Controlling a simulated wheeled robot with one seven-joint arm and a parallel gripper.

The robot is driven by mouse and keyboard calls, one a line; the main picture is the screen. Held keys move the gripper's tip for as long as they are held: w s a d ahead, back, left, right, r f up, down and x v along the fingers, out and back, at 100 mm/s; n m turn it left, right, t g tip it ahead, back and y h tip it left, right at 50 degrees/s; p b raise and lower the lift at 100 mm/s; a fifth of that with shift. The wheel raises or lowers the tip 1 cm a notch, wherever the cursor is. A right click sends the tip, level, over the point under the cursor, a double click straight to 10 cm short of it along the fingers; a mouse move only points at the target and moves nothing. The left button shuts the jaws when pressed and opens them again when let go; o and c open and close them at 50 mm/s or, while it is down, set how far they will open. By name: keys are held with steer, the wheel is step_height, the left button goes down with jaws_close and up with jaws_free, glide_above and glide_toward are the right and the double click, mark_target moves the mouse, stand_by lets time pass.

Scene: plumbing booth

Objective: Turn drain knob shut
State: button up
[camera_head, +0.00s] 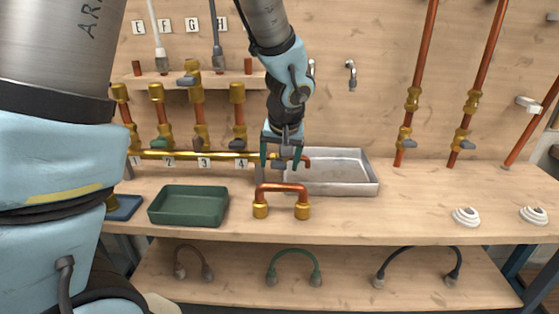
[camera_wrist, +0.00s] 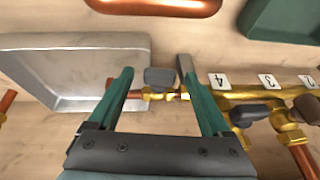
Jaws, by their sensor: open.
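The drain knob (camera_wrist: 160,78) is a dark grey handle on a small brass valve (camera_wrist: 158,95) at the end of the brass manifold (camera_wrist: 245,97), beside label 4. A short copper pipe (camera_wrist: 132,94) runs from the valve toward the metal basin. My gripper (camera_wrist: 156,66) is open, its green fingers on either side of the knob. Gaps show between knob and fingers in the wrist view; I see no clear contact. In the head view my gripper (camera_head: 284,163) points down over the manifold's right end, and partly hides the valve.
The metal basin (camera_head: 372,187) lies right of the valve. A copper U-pipe (camera_head: 283,187) with brass ends stands in front, and a green tray (camera_head: 187,221) sits front left. Several upright valved pipes (camera_head: 197,107) rise behind the manifold.

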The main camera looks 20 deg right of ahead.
mark_target(286, 168)
steer(key=shift+c, duration=0.2)
jaws_close()
stand_by(0.3)
steer(key=shift+d+f+b, duration=0.1)
steer(key=shift+b, duration=0.2)
steer(key=b, duration=0.1)
steer(key=y+b, duration=0.1)
steer(key=t+y+b, duration=0.1)
steer(key=shift+s+d+f+m+b, duration=0.15)
steer(key=shift+d+f+m+b, duration=0.1)
steer(key=shift+m+b, duration=0.05)
steer(key=y+b, duration=0.1)
steer(key=t+y+b, duration=0.1)
steer(key=y, duration=0.1)
steer(key=shift+s+d+m+t+b, duration=0.15)
steer(key=shift+d+m+t+b, duration=0.15)
steer(key=shift+m+b, duration=0.1)
steer(key=y, duration=0.1)
steer(key=t+y, duration=0.1)
steer(key=m+t+y, duration=0.1)
steer(key=shift+s+d+f+b, duration=0.15)
steer(key=shift+d+f+b, duration=0.1)
steer(key=shift+f+b, duration=0.1)
steer(key=shift+f+m+t+y, duration=0.15)
steer(key=shift+m+t+y, duration=0.2)
steer(key=shift+t+y, duration=0.5)
steer(key=shift+f+m+t+y, duration=0.15)
steer(key=shift+m+t+y, duration=0.2)
steer(key=shift+t+y, duration=0.5)
steer(key=shift+y, duration=0.3)
